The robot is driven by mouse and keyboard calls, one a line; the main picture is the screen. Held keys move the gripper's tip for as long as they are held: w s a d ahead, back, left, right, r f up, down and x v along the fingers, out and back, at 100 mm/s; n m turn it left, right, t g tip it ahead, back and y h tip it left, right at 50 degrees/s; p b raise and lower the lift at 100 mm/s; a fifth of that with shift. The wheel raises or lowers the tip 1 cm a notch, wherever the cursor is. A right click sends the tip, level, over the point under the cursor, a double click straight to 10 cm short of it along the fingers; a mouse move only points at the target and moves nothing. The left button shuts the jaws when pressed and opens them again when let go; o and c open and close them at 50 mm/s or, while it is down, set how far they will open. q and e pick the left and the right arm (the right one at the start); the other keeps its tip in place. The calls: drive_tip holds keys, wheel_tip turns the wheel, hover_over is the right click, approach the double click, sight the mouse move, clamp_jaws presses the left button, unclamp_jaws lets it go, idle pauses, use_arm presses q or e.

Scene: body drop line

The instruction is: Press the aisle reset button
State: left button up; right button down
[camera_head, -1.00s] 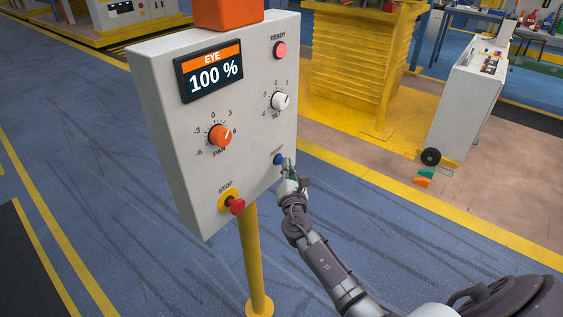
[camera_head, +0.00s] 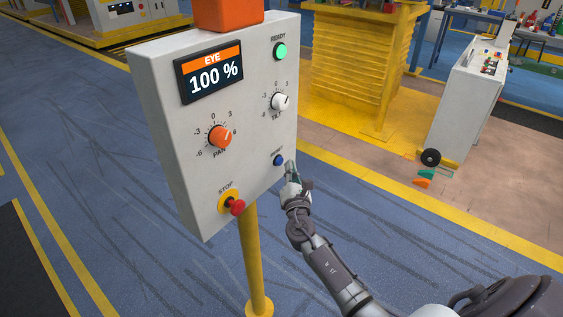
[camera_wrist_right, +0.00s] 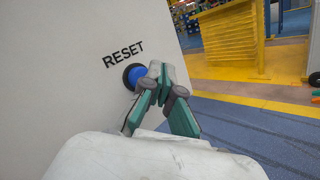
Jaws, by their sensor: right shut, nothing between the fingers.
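The blue reset button (camera_head: 278,160) sits at the lower right of the grey control panel (camera_head: 180,170), under its label. It also shows in the right wrist view (camera_wrist_right: 134,76), blue in a dark ring below the word RESET. My right gripper (camera_head: 289,168) is shut and empty, just right of the button. In the wrist view its fingertips (camera_wrist_right: 156,70) are close to the button's right side and partly overlap it; I cannot tell whether they touch. The READY lamp (camera_head: 280,51) glows green. The left gripper is not in view.
The panel also carries a screen (camera_head: 212,79) reading EYE 100 %, an orange PAN knob (camera_head: 220,136), a white TILT knob (camera_head: 280,101) and a red STOP button (camera_head: 237,207). A yellow post (camera_head: 255,260) holds it up. A white cart (camera_head: 467,100) stands at the right.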

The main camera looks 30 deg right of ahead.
drive_tip(key=shift+s+d, duration=0.1)
drive_tip(key=shift+s, duration=0.05)
drive_tip(key=shift+s+d, duration=0.4)
drive_tip(key=shift+s, duration=0.5)
drive_tip(key=shift+s+d, duration=0.35)
drive_tip(key=shift+s, duration=0.6)
drive_tip(key=shift+s+d, duration=0.4)
drive_tip(key=shift+s, duration=0.5)
